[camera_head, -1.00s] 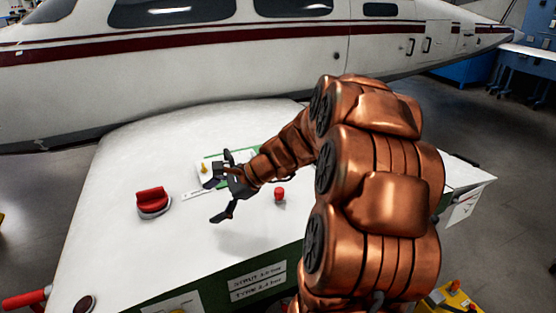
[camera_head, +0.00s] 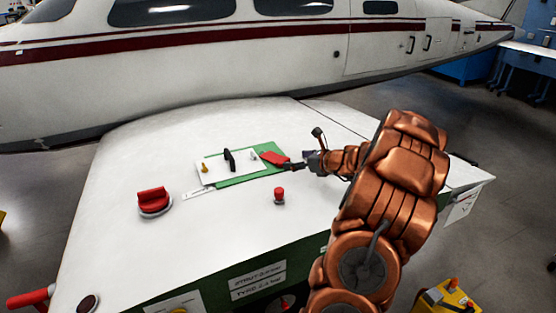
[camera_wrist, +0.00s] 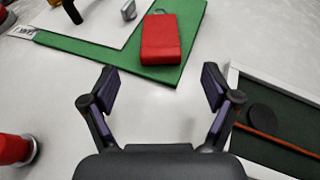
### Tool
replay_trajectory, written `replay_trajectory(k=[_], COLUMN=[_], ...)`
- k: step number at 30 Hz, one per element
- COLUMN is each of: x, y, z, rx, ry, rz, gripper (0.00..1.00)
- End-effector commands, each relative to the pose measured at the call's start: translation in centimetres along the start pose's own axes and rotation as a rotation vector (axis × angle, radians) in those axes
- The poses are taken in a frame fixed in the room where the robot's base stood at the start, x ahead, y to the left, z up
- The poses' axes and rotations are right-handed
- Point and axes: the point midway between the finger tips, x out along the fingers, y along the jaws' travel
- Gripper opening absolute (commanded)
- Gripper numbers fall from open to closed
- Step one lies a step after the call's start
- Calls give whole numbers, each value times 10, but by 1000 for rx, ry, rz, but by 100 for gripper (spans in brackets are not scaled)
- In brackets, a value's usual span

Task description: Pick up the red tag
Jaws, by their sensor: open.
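The red tag (camera_head: 274,158) lies on the right part of the green board (camera_head: 237,179) on the white bench top. In the wrist view the red tag (camera_wrist: 161,38) is a flat red block near the top centre, on the green board (camera_wrist: 185,68). My gripper (camera_head: 306,150) is at the right of the tag in the head view. In the wrist view my gripper (camera_wrist: 157,85) has its two fingers spread wide, with the tag ahead of them and nothing between them.
A red button (camera_head: 279,194) stands in front of the board, and a red rotary knob (camera_head: 153,200) sits to the left. A white plate (camera_head: 217,168) with small switches lies beside the tag. A recessed tray (camera_wrist: 275,125) is at right in the wrist view. The aircraft body is behind.

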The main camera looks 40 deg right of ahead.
Motion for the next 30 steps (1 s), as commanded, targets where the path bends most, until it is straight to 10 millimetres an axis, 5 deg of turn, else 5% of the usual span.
replay_trajectory(k=[13, 23, 30], x=[45, 51, 51], y=[0, -1, -1], z=[-6, -7, -7], rx=[-1, 0, -1], ry=[3, 1, 1], rz=[4, 2, 2], gripper=[88, 88, 66])
